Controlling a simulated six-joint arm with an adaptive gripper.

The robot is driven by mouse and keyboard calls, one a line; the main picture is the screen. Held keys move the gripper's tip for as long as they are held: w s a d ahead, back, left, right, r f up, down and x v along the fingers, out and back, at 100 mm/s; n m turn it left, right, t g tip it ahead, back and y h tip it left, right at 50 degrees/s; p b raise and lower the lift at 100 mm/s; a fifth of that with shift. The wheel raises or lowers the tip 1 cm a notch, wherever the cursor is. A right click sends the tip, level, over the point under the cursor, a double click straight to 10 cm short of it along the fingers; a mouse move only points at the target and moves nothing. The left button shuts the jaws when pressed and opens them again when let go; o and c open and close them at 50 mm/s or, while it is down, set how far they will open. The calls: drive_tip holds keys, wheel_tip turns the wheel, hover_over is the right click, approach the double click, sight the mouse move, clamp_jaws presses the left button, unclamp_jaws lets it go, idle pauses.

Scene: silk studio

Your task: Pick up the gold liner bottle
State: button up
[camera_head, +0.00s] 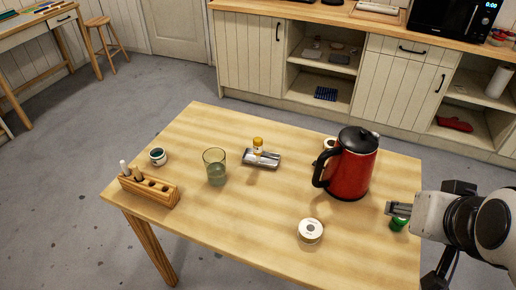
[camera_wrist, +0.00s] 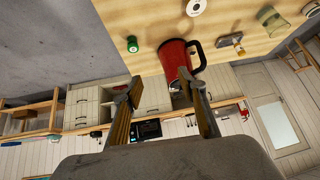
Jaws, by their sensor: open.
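A small bottle with a gold-yellow cap (camera_head: 258,145), which looks like the gold liner bottle, stands upright at a shiny metal tray (camera_head: 262,160) near the middle of the table. In the wrist view the bottle (camera_wrist: 240,51) shows small at the upper right, beside the tray. My gripper (camera_head: 398,209) is at the table's right edge, far right of the bottle, with the red kettle between them. In the wrist view my gripper (camera_wrist: 163,92) has its two fingers spread apart with nothing between them.
The red kettle (camera_head: 352,170) partly hides a small item behind it. A green-topped item (camera_head: 398,225) is just below my gripper. A white spool (camera_head: 310,231), a glass (camera_head: 215,167), a small jar (camera_head: 158,157) and a wooden rack (camera_head: 150,190) share the table.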

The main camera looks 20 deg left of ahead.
drive_tip(key=w+a+t+y, duration=0.2)
drive_tip(key=w+a, duration=0.7)
drive_tip(key=w, duration=0.4)
drive_tip(key=n+t+y, duration=0.2)
drive_tip(key=t, duration=0.2)
hover_over(258, 144)
drive_tip(key=s+d, duration=0.2)
drive_tip(key=d, duration=0.9)
wheel_tip(258, 144, down, 11)
drive_tip(key=s+a+f+n+t+y, duration=0.1)
drive_tip(key=s+a+f+t, duration=0.2)
drive_tip(key=a+f, duration=0.6)
drive_tip(key=shift+s+f, duration=0.4)
drive_tip(key=shift+s, duration=0.1)
drive_tip(key=shift+w, duration=0.1)
drive_tip(key=shift+x, duration=1.25)
drive_tip(key=shift+x, duration=2.6)
